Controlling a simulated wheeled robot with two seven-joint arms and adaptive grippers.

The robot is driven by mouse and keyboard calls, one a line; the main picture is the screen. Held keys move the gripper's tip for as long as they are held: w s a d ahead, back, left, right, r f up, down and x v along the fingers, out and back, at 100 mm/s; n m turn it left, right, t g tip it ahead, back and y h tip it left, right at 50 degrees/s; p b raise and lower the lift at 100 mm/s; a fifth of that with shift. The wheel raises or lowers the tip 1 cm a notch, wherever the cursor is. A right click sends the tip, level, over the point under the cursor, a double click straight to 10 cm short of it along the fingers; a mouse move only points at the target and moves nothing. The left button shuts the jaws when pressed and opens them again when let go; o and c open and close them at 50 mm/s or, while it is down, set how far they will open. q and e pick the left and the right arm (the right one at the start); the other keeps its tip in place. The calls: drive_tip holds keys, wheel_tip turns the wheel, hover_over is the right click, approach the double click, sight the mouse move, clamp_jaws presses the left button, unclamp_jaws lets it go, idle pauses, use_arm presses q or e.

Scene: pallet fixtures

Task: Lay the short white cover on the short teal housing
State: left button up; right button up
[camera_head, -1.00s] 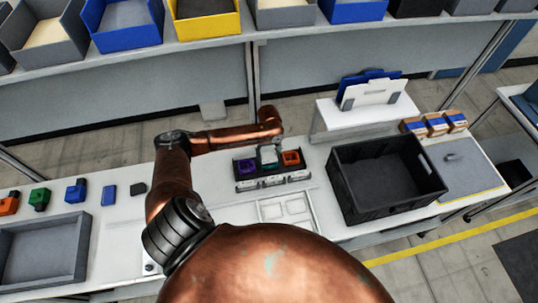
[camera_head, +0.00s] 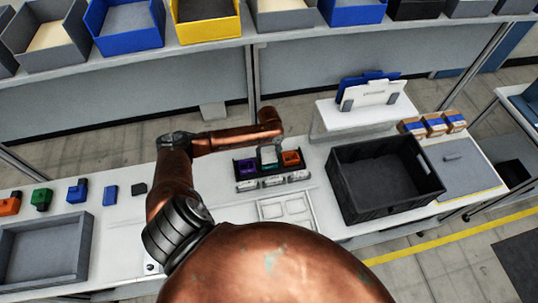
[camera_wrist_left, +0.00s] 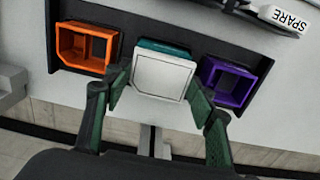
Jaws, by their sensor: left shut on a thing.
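The white cover (camera_wrist_left: 163,77) is a pale square plate between the fingers of my left gripper (camera_wrist_left: 157,88) in the left wrist view. The gripper is shut on it. The teal housing (camera_wrist_left: 164,47) shows as a strip past the cover's far edge; the cover hides most of it. In the head view the cover (camera_head: 269,155) is over the middle of the dark fixture, below the gripper (camera_head: 279,140). I cannot tell whether the cover touches the housing. My right gripper is not in view.
The orange housing (camera_wrist_left: 85,46) and purple housing (camera_wrist_left: 229,82) sit either side of the teal one, close to the fingers. A black crate (camera_head: 385,207) stands to the right of the fixture. A grey tray (camera_head: 42,250) is at the left. A bin shelf (camera_head: 285,36) runs behind.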

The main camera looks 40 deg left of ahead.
sight(269, 156)
use_arm(q)
drive_tip(key=shift+f, duration=0.75)
idle(0.9)
drive_tip(key=o, duration=0.7)
drive_tip(key=shift+c, duration=0.2)
drive_tip(key=o, duration=0.4)
drive_tip(key=shift+c, duration=0.2)
drive_tip(key=shift+r, duration=0.1)
drive_tip(key=shift+r, duration=0.4)
wheel_tip(269, 156, up, 11)
